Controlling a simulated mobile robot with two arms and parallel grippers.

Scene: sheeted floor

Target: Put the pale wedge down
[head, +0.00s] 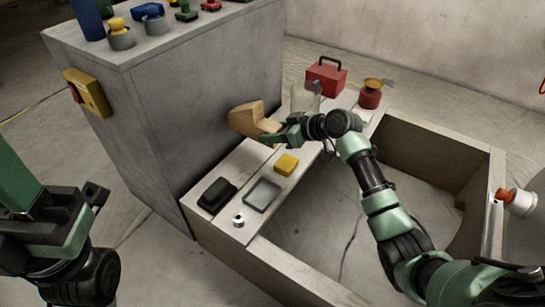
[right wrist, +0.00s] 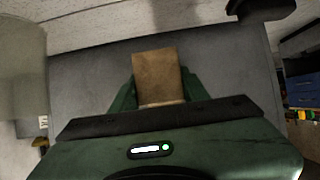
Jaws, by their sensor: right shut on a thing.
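The pale wedge (head: 246,119) is a tan, wood-coloured block in the head view. It is held in front of the grey cabinet's side, over the far part of the low ledge. My right gripper (head: 277,135) is shut on it; whether the wedge touches the ledge or cabinet cannot be told. In the right wrist view the wedge (right wrist: 158,77) stands between the two green fingers, with the grey cabinet face behind it. My left gripper (head: 70,205) is at the lower left of the head view, away from the wedge; its fingertips are not clear.
The low ledge (head: 225,234) holds a black case (head: 217,195), a grey tray (head: 262,196), a yellow block (head: 286,165), a white roll (head: 239,220), a clear container (head: 305,98), a red box (head: 326,78) and a red pot (head: 370,97). The tall cabinet (head: 207,85) stands left, small items on top.

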